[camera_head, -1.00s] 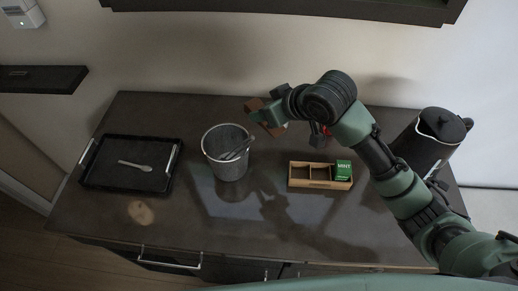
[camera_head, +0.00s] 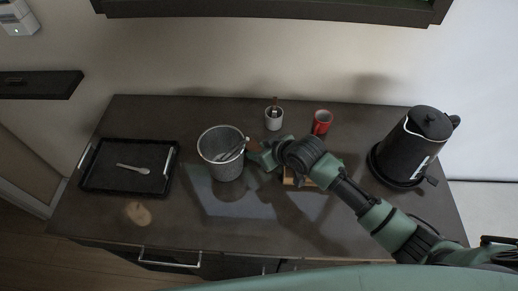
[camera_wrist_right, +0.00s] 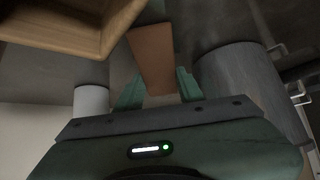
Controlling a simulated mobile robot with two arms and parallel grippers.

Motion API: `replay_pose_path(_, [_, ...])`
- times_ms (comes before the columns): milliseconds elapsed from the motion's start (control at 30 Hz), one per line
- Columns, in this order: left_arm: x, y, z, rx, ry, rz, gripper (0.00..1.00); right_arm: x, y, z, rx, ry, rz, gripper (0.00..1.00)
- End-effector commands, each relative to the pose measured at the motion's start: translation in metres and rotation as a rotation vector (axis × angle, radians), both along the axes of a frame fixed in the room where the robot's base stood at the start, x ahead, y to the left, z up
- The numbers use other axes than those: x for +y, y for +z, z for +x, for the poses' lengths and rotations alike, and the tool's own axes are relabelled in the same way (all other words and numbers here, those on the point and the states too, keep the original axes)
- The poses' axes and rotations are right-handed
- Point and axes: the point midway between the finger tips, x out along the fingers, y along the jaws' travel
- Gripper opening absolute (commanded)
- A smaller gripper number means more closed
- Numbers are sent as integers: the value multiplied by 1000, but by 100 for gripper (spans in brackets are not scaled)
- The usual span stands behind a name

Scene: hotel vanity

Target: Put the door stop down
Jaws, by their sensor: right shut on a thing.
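The door stop (camera_wrist_right: 153,55) is a brown wedge. My right gripper (camera_wrist_right: 158,92) is shut on it, and the wedge sticks out beyond the fingers in the right wrist view. In the head view my right gripper (camera_head: 257,154) is low over the vanity top (camera_head: 225,225), just right of the metal bucket, and only a small brown part of the door stop shows. I cannot tell whether the door stop touches the surface. My left gripper is not in view.
The metal bucket (camera_head: 221,168) holds tongs. A white cup (camera_head: 274,122) and red mug (camera_head: 322,123) stand behind my arm. The wooden box (camera_head: 290,182) is partly hidden under it. A black kettle (camera_head: 410,150) stands right, a black tray (camera_head: 105,180) left. The front middle is clear.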

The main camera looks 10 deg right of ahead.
Motion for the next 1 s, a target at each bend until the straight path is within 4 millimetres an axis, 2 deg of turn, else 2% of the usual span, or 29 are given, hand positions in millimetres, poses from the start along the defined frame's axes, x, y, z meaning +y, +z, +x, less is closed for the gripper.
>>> replay_pose_path(300, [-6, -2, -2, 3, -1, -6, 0, 0, -3, 0, 0, 0, 0, 0])
replay_pose_path(333, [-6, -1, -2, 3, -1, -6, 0, 0, -3, 0, 1, 0, -1, 43])
replay_pose_path(400, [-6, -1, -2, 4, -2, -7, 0, 0, -3, 0, 0, 1, -1, 59])
replay_pose_path(767, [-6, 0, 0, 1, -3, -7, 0, 0, 1, 0, -1, 1, 0, 59])
replay_pose_path(867, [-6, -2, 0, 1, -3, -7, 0, -4, 6, -5, 0, 1, -1, 59])
replay_pose_path(1000, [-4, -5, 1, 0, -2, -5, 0, -14, 23, -20, -2, 1, -2, 59])
